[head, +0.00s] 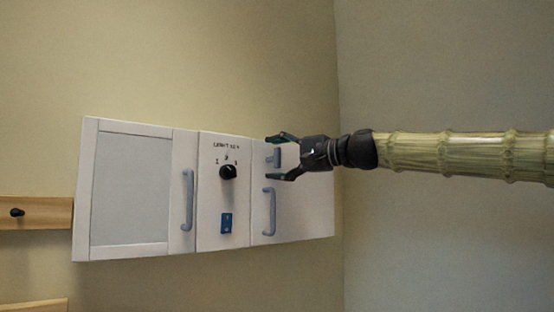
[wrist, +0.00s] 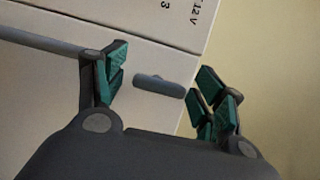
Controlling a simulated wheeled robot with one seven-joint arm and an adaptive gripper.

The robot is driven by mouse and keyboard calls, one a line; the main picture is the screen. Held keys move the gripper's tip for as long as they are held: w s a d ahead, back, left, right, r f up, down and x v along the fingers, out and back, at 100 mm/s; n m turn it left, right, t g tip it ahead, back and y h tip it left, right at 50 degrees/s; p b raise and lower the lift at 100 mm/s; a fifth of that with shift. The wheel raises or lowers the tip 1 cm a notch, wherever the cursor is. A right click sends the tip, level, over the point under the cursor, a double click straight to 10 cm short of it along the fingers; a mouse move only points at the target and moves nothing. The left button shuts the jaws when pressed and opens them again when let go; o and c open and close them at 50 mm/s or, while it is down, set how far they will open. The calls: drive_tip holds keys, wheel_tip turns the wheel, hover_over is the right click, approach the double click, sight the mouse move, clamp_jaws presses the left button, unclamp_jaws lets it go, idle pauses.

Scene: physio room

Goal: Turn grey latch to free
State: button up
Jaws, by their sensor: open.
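The grey latch (head: 275,157) is a short grey bar on the right-hand door of the white wall cabinet (head: 210,150), above that door's handle. In the wrist view the latch (wrist: 160,86) lies between my fingers, slightly tilted, with a gap on both sides. My gripper (head: 271,157) is open and empty in front of the door, one finger above the latch and one below it in the head view. In the wrist view my gripper (wrist: 163,78) shows green-padded fingertips left and right of the latch. I see no contact; the exact depth gap cannot be told.
Below the latch is a grey bar handle (head: 269,212); another handle (head: 187,200) is on the left door. A black knob (head: 228,172) and a blue switch (head: 226,223) sit on the middle panel. A peg rail (head: 40,213) is at left. Bare wall lies right.

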drive_tip(key=v, duration=1.2)
drive_tip(key=shift+w, duration=0.15)
